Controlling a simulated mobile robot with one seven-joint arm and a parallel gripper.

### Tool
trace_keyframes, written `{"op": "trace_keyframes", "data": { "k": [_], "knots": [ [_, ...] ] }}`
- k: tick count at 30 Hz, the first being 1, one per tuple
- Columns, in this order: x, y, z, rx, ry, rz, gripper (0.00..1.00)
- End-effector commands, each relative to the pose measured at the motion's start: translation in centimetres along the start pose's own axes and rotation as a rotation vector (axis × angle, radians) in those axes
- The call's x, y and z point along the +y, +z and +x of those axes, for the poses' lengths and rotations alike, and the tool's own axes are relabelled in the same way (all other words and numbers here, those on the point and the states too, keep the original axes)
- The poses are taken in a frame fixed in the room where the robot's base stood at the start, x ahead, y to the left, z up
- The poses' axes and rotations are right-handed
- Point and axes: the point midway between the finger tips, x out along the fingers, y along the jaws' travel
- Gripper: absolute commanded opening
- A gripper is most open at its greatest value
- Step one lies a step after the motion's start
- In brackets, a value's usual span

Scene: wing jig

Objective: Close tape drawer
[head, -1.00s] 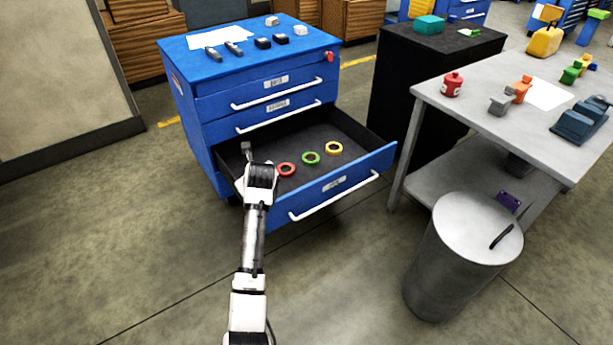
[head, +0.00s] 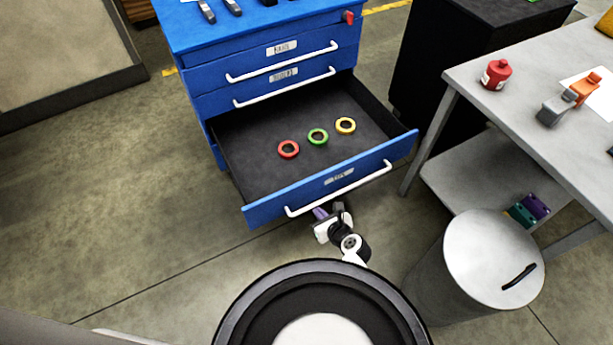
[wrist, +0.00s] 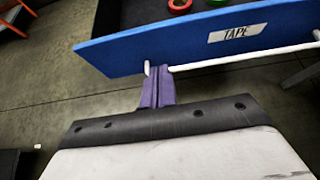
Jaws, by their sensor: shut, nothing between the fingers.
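The tape drawer (head: 262,208) is the lowest one in view on the blue cabinet and stands pulled far out. Its front, labelled TAPE, shows in the wrist view (wrist: 180,45) with a long white handle (wrist: 240,59). Red (head: 288,149), green (head: 318,137) and yellow (head: 345,125) tape rolls lie inside it. My gripper (head: 319,213) is in front of the drawer, just below the handle. In the wrist view its purple fingers (wrist: 157,72) are shut together with their tips by the handle's left end. I cannot tell whether they touch it.
The two drawers above (head: 290,55) are shut. A grey bin (head: 480,262) stands at the right, near my arm. A grey worktable (head: 510,115) with a lower shelf is beyond it. The floor left of the drawer is clear.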

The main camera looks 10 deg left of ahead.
Motion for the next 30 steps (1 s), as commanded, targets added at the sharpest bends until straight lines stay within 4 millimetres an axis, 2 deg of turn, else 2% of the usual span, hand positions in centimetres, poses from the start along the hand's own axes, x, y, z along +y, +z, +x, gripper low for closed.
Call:
{"op": "trace_keyframes", "data": {
  "k": [2,5,22,30],
  "knots": [
    [0.0,-0.6,-0.5,-0.002,-0.006,0.012,0.0],
    [-0.1,-0.9,0.0,-0.005,-0.009,0.015,0.0],
    [-0.1,-1.0,9.9,-0.007,-0.007,0.015,0.0],
    [-0.2,1.1,12.6,-0.006,-0.008,0.015,0.0]
  ]
}}
